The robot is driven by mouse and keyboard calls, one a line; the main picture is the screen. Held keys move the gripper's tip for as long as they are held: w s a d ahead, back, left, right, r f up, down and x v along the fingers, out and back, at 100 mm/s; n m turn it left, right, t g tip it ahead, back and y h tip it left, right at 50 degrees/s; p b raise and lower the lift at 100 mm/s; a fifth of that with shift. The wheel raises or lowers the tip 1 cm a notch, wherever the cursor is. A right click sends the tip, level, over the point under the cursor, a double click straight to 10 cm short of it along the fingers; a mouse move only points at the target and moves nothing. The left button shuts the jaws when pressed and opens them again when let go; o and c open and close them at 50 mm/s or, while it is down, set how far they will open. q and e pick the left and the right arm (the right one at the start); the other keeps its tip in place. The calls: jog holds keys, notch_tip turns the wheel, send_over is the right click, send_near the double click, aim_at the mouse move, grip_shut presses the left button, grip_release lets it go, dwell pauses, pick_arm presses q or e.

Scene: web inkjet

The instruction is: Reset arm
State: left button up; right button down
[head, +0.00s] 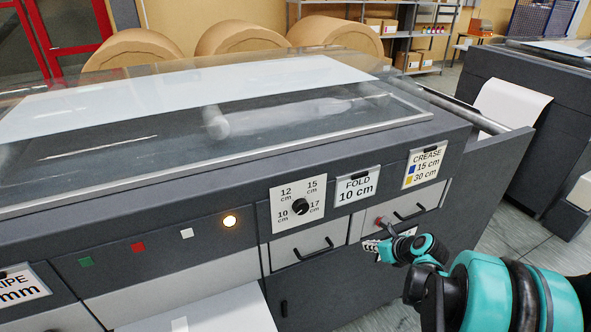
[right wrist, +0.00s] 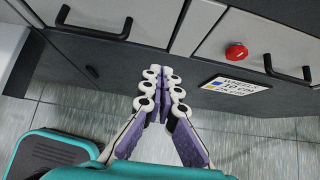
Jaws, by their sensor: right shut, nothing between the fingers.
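My right gripper (head: 372,244) reaches in from the lower right of the head view, in front of the machine's drawers. In the right wrist view my right gripper (right wrist: 165,85) is shut, its fingertips together with nothing between them. It appears apart from the drawer fronts. My left gripper is not in view. A red button (head: 381,223) sits just above the gripper in the head view; it also shows in the right wrist view (right wrist: 236,51).
A second machine (head: 545,130) stands right. Floor (right wrist: 240,150) is open below the gripper.

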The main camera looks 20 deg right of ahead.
jog(key=shift+a, duration=0.1)
jog(key=s+a+r+n+g, duration=0.1)
jog(key=s+a+r+n, duration=0.15)
jog(key=a+n, duration=0.55)
jog(key=s+a+r+n+g, duration=0.1)
jog(key=s+a+r+n, duration=0.15)
jog(key=a+n, duration=0.45)
jog(key=s+a+r+n, duration=0.1)
jog(key=s+a+n, duration=0.8)
jog(key=n, duration=1.1)
jog(key=shift+s+a+h, duration=0.35)
jog(key=shift+s+h, duration=0.05)
jog(key=shift+s, duration=0.3)
jog(key=shift+r, duration=0.1)
